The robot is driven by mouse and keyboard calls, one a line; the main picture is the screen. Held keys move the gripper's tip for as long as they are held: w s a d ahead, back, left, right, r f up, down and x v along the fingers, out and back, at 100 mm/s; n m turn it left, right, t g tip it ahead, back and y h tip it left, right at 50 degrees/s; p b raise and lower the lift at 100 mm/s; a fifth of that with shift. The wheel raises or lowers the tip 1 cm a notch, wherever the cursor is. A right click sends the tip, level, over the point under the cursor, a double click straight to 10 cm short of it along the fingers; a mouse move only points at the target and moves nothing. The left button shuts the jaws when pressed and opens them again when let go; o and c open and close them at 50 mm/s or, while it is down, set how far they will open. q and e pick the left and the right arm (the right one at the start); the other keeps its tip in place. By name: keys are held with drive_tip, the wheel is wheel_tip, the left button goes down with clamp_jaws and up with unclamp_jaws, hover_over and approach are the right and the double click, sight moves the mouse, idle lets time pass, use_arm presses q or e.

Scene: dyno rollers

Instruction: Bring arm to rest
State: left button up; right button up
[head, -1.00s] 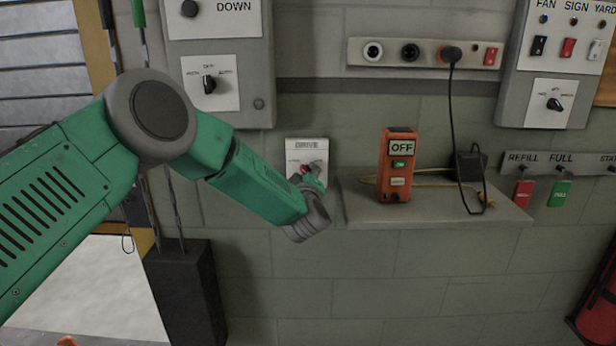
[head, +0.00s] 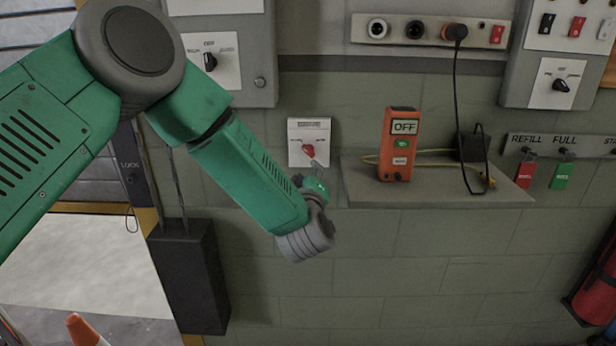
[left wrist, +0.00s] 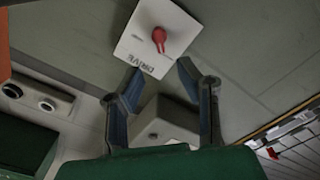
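My left arm comes in from the left in the head view, with its green forearm (head: 250,175) angled down to the right. My left gripper (head: 316,172) is at its end, small and partly hidden by the wrist, just below a white wall plate with a red knob (head: 308,149). In the left wrist view the two fingers of the left gripper (left wrist: 160,72) are spread apart with nothing between them. The plate, marked DRIVE (left wrist: 140,42), with its red knob (left wrist: 159,38), is beyond the fingertips and looks apart from them. My right gripper is not in view.
A grey shelf (head: 440,195) to the right of the gripper carries an orange box marked OFF (head: 399,150) and a black adapter. A dark box (head: 190,275) stands at lower left. An orange cone (head: 83,330) is at the bottom left. The wall below the shelf is clear.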

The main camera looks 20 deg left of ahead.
use_arm(q)
drive_tip(key=shift+s+d, duration=0.1)
drive_tip(key=shift+s, duration=0.35)
drive_tip(key=s+a+f+m+g+h, duration=0.1)
drive_tip(key=s+f+m+g+h, duration=0.3)
drive_tip(key=s+f, duration=0.75)
drive_tip(key=s+a+f+m+g+h, duration=0.1)
drive_tip(key=s+f+m+g, duration=0.35)
drive_tip(key=s+f, duration=0.65)
drive_tip(key=s+a+f+m+g, duration=0.1)
drive_tip(key=s+a+f+g, duration=0.1)
drive_tip(key=s, duration=0.5)
drive_tip(key=s+a+f+m+g, duration=0.2)
drive_tip(key=s+f+g, duration=0.1)
drive_tip(key=s, duration=0.5)
drive_tip(key=s+a+f+m+g, duration=0.1)
drive_tip(key=s+a+f+g, duration=0.1)
drive_tip(key=s+f, duration=0.3)
drive_tip(key=s+g, duration=0.1)
drive_tip(key=s, duration=0.2)
drive_tip(key=shift+a, duration=0.35)
drive_tip(key=shift+s+m, duration=0.1)
drive_tip(key=shift+m, duration=0.15)
